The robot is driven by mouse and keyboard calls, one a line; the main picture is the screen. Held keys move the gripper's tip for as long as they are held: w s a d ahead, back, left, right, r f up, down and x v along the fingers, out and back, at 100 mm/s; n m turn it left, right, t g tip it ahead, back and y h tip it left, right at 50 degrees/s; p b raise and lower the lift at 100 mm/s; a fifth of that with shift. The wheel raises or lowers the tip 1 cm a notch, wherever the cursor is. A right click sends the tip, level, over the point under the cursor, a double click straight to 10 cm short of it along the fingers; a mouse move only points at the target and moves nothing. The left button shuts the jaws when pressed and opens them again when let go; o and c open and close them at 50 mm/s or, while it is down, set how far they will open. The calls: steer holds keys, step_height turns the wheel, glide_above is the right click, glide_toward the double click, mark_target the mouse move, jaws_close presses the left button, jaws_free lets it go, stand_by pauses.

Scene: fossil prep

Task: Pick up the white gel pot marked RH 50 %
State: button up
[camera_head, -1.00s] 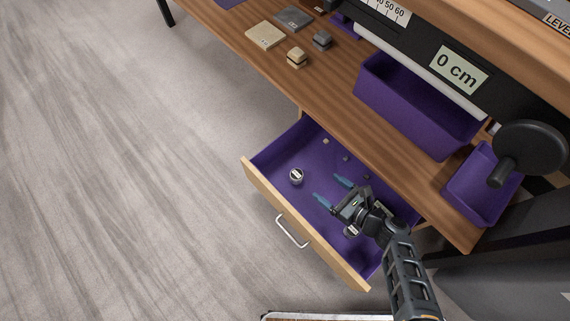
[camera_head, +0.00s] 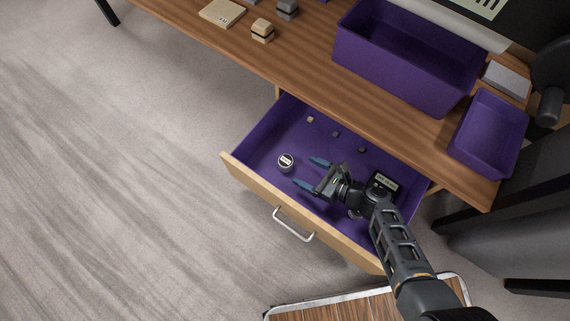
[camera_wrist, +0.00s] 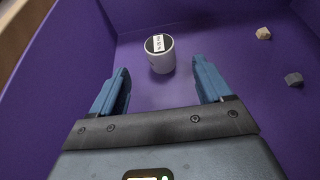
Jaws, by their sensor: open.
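A small white pot with a dark top and a white label (camera_head: 286,161) stands upright in the open purple-lined drawer (camera_head: 265,138), near its left front. The label's writing is too small to read. In the wrist view the pot (camera_wrist: 160,54) stands beyond my fingertips, roughly midway between them. My gripper (camera_head: 307,173) is open and empty, low over the drawer, with its blue fingers pointing left toward the pot. The fingers do not touch it. A dark item with a pale label (camera_head: 384,182) shows beside my wrist, partly hidden by my arm.
Several small blocks lie along the drawer's back, among them a beige one (camera_head: 310,119) and a dark one (camera_head: 362,150). The drawer's wooden front (camera_head: 250,180) has a metal handle (camera_head: 294,225). Purple bins (camera_head: 400,65) stand on the wooden bench above.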

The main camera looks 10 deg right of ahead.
mark_target(289, 163)
steer(key=b+x, duration=0.3)
steer(key=x, duration=0.4)
steer(key=shift+a+f+b, duration=0.1)
steer(key=shift+b, duration=0.3)
steer(key=shift+w+a, duration=0.15)
steer(key=shift+w, duration=0.05)
steer(key=c, duration=1.1)
steer(key=shift+c, duration=0.2)
